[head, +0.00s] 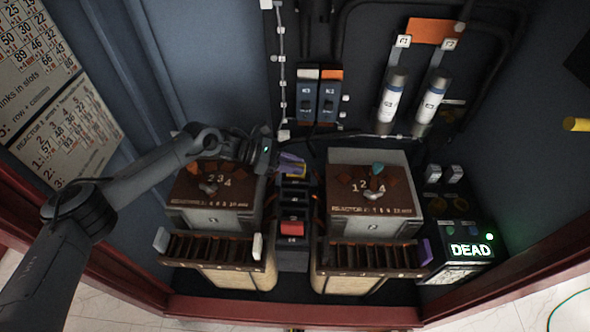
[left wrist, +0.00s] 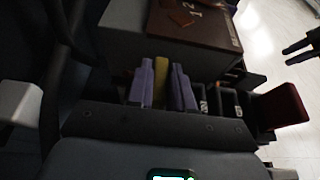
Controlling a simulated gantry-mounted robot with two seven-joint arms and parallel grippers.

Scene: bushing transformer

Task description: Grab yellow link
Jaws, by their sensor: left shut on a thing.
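The yellow link (head: 298,171) sits at the top of the dark center column, between the two brown-topped reactor boxes. It is partly hidden by my left gripper (head: 291,160), which reaches in from the left. In the left wrist view, the yellow link (left wrist: 159,82) stands upright between the two purple fingers of my left gripper (left wrist: 162,88). The fingers are shut on it from both sides. Its lower end is hidden, so I cannot tell whether it is still seated in a slot.
The left reactor box (head: 205,220) and right reactor box (head: 372,228) flank the column. A red block (head: 292,228) sits lower on the column. Slotted racks (head: 370,258) stand in front. A panel (head: 470,249) lit "DEAD" is at right. The left wrist view shows an unclear dark two-pronged shape (left wrist: 299,50).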

